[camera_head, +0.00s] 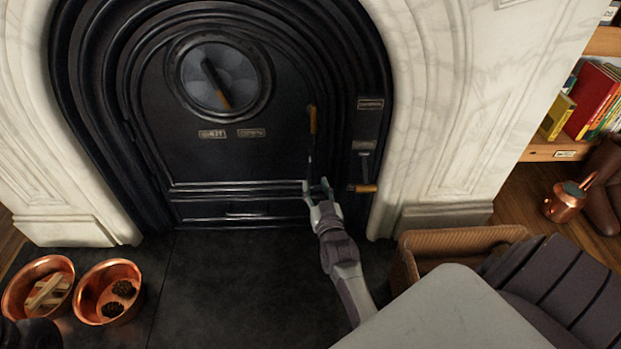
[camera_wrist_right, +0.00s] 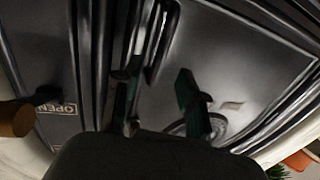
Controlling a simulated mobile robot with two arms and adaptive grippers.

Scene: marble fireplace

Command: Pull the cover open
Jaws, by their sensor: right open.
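The cover is a black arched metal door (camera_head: 210,165) set in the fireplace, and it looks shut. A round vent dial (camera_head: 225,78) with a wooden-tipped lever is near its top. A slim upright handle with a wooden grip (camera_head: 312,120) is at its right edge. My right gripper (camera_head: 319,188) is open and empty, in front of the door's lower right edge, below the wooden grip. In the right wrist view its dark fingers (camera_wrist_right: 158,88) stand apart before the black metal; whether they touch it I cannot tell. My left gripper is not in view.
A lever with a wooden end (camera_head: 364,188) sticks out from the frame right of my gripper. Two copper buckets (camera_head: 108,290) stand at lower left. A brown box (camera_head: 455,240) and a bookshelf (camera_head: 555,150) are at right. White marble (camera_head: 450,100) surrounds the door.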

